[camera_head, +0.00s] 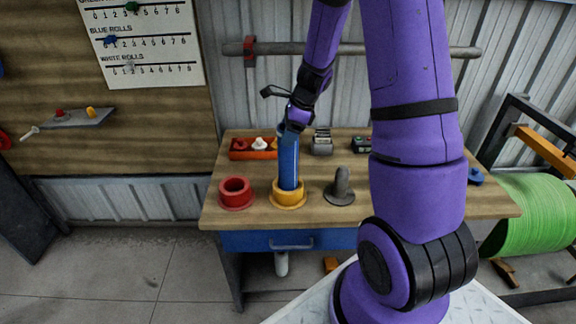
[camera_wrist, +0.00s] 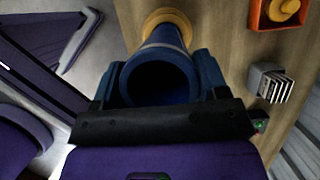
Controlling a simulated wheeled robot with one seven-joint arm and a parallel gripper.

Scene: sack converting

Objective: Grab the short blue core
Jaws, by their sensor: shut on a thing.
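The blue core (camera_head: 288,165) is a hollow tube standing upright in the yellow ring holder (camera_head: 288,199) on the workbench. My gripper (camera_head: 290,130) is at the core's top end, shut on it. In the wrist view my gripper's fingers (camera_wrist: 160,88) sit on either side of the blue core (camera_wrist: 163,50), with its dark open mouth facing the camera. The yellow holder (camera_wrist: 168,19) shows at the core's far end.
A red ring holder (camera_head: 236,193) stands left of the yellow one, and a grey peg holder (camera_head: 341,188) right. Behind are an orange bin (camera_head: 252,154), a grey slotted block (camera_head: 322,142) and a dark box (camera_head: 362,145). A green roll (camera_head: 535,212) is at the right.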

